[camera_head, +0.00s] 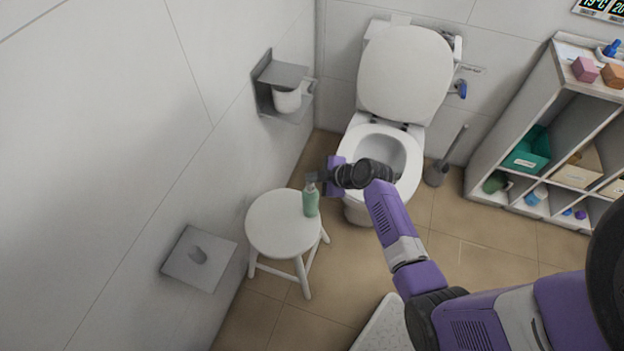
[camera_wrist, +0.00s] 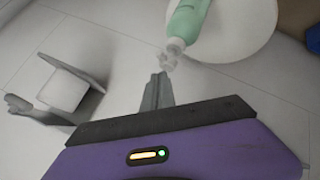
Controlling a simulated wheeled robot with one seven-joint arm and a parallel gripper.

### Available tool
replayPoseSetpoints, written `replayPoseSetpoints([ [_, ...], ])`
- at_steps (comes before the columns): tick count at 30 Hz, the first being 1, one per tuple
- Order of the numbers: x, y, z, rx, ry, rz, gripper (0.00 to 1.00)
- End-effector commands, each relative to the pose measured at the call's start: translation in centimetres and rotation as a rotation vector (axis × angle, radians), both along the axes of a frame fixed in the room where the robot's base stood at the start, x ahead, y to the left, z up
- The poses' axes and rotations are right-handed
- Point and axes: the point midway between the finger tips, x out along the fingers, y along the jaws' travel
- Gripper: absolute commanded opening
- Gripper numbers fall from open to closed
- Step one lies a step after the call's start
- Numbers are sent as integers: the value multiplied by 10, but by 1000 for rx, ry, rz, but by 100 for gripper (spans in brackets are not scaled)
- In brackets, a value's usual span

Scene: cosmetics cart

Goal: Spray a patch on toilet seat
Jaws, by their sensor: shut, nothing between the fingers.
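A green spray bottle (camera_head: 311,203) with a pale nozzle stands on the right part of a round white stool (camera_head: 270,235). The bottle also shows at the top of the wrist view (camera_wrist: 188,22), its nozzle just beyond my fingertips. My gripper (camera_head: 313,177) is at the height of the bottle's top, close to the nozzle. Its fingers (camera_wrist: 160,80) are shut with nothing between them. I cannot tell whether they touch the nozzle. The toilet seat (camera_head: 408,182) is down on the bowl, partly hidden by my arm, and the toilet lid (camera_head: 405,75) is raised.
A paper holder with a roll (camera_head: 287,99) is on the left wall, above the stool. A toilet brush (camera_head: 440,168) stands right of the toilet. An open shelf (camera_head: 485,160) with boxes and bottles is at the right. A wall plate (camera_head: 190,265) is at the lower left.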

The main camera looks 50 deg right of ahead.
Motion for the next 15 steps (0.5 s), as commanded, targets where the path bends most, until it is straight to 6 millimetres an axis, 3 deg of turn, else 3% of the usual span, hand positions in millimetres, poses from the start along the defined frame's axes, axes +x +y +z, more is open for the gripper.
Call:
replayPoseSetpoints([
  [8, 0, 0, 1, 0, 0, 0, 0],
  [15, 0, 0, 19, -1, 0, 1, 0],
])
